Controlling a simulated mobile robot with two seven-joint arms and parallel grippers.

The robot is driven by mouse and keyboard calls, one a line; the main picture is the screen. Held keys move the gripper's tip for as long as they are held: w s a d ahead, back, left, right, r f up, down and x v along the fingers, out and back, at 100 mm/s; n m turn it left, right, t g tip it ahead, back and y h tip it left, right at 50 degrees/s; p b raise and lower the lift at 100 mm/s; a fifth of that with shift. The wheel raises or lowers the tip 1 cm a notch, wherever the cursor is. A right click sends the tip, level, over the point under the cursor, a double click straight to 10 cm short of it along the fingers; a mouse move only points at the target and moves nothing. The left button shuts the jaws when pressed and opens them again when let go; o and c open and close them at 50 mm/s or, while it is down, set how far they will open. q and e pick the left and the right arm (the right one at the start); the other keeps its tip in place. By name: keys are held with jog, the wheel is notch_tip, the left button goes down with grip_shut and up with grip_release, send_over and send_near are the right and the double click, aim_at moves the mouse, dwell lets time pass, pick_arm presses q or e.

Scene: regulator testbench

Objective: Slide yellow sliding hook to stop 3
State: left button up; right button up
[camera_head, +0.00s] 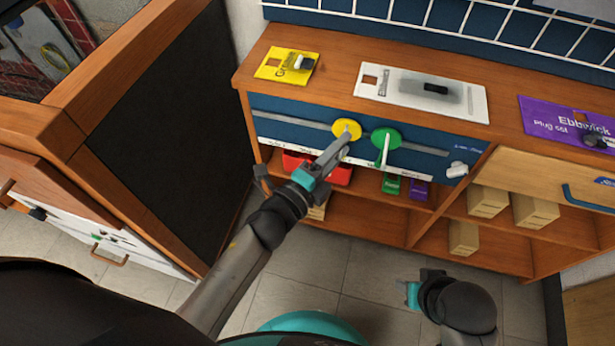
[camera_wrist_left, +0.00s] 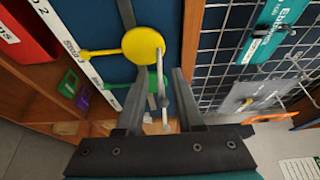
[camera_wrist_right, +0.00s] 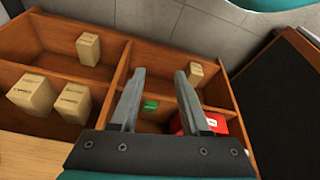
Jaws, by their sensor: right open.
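The yellow sliding hook (camera_head: 347,129) has a round disc on a grey rail across the blue panel (camera_head: 290,107). A green sliding hook (camera_head: 386,138) is close to its right on the same rail. My left gripper (camera_head: 341,143) is at the yellow hook. In the left wrist view, the yellow disc (camera_wrist_left: 143,46) is just beyond the fingers, and its pale prong reaches between the open fingers (camera_wrist_left: 158,98); contact is unclear. A white strip with stop labels (camera_wrist_left: 88,72) runs below the rail; its lettering is hard to read. My right gripper (camera_wrist_right: 160,95) is open and empty.
Red bins (camera_head: 333,175) and small green and purple boxes (camera_head: 391,184) sit on the shelf below. A white knob (camera_head: 456,170) is at the panel's right end. Yellow, white and purple plates lie on the top.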

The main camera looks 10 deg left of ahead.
pick_arm(q)
jog(key=p+v, duration=0.1)
jog(key=v, duration=1)
jog(key=shift+s+p, duration=0.3)
jog(key=shift+p, duration=0.1)
pick_arm(e)
jog(key=shift+g, duration=0.4)
jog(key=f, duration=0.2)
jog(key=s+f, duration=0.1)
jog(key=f, duration=0.1)
jog(key=shift+s+d, duration=0.1)
jog(key=shift+s, duration=0.05)
pick_arm(q)
jog(key=shift+a+f, duration=0.1)
jog(key=shift+a, duration=0.1)
